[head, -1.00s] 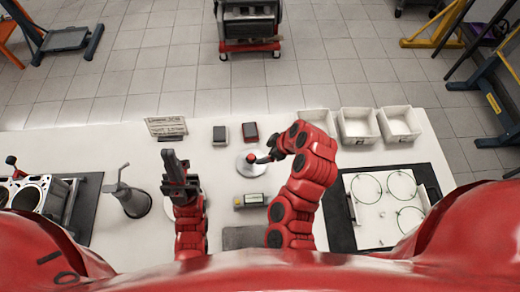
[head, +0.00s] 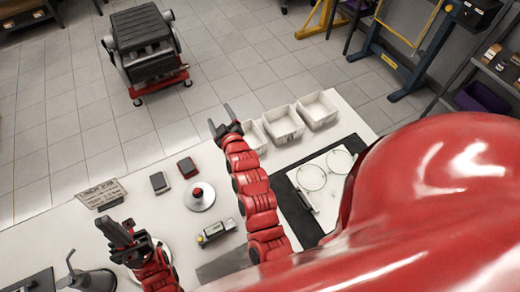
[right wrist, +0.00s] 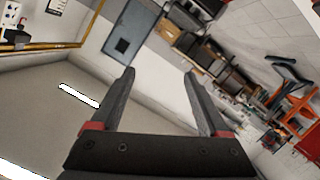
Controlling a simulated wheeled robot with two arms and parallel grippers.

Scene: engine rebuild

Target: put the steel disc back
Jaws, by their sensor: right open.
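A round, shiny steel disc (head: 201,198) with a red-topped knob stands on the white table in the head view. A second pale round piece (head: 163,246) lies beside my left gripper, partly hidden by it; I cannot tell what it is. My right gripper (head: 224,116) is raised to the right of and beyond the knobbed disc, fingers pointing away. It is open, and the right wrist view shows nothing between its fingers (right wrist: 160,90). My left gripper (head: 118,232) is over the table at the front left; its jaws are unclear.
Several white bins (head: 283,124) line the far table edge. A dark mat with a white tray (head: 325,210) is at right. An engine cart (head: 145,50) is on the floor.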

